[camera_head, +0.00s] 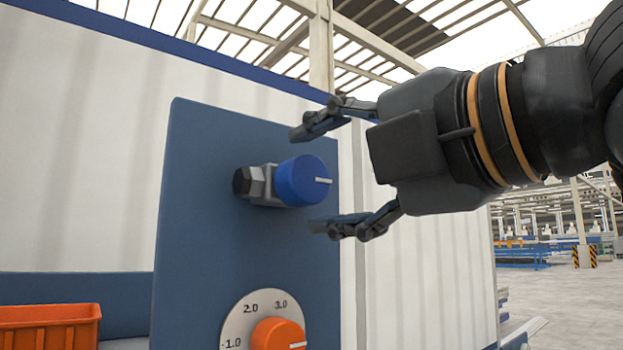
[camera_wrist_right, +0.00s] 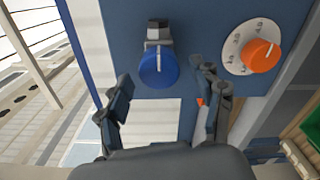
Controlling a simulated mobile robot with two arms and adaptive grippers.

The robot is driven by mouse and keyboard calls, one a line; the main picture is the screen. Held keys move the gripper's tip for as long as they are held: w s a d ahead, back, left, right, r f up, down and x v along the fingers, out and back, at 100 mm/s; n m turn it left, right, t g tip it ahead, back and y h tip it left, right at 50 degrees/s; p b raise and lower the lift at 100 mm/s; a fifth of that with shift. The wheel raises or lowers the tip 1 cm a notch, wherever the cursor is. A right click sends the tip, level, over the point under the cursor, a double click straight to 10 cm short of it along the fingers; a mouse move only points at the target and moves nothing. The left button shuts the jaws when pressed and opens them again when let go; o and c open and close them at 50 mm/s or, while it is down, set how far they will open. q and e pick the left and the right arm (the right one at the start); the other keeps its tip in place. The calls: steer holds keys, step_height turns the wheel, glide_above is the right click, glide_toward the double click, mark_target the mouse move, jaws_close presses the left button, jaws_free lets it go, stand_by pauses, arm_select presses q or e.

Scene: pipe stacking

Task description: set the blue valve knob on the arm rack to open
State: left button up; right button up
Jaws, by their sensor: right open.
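The blue valve knob (camera_head: 303,181) sits on a grey valve body (camera_head: 262,184) with a dark hex end, in front of a dark blue panel (camera_head: 205,240). Its white mark points right, toward my gripper, in the head view. My right gripper (camera_head: 318,178) is open, one finger above and one below the knob, with a gap to it on both sides. The blue knob also shows in the right wrist view (camera_wrist_right: 158,68), ahead of and between the open fingers (camera_wrist_right: 163,90). My left gripper is not in view.
An orange dial knob (camera_head: 278,334) on a numbered white plate (camera_head: 236,324) sits below the valve on the same panel. An orange crate (camera_head: 50,326) is at the lower left. A white corrugated wall (camera_head: 80,150) stands behind the panel. The hall floor is open at right.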

steer(key=v, duration=1)
steer(key=shift+s, duration=0.15)
steer(key=shift+d, duration=0.15)
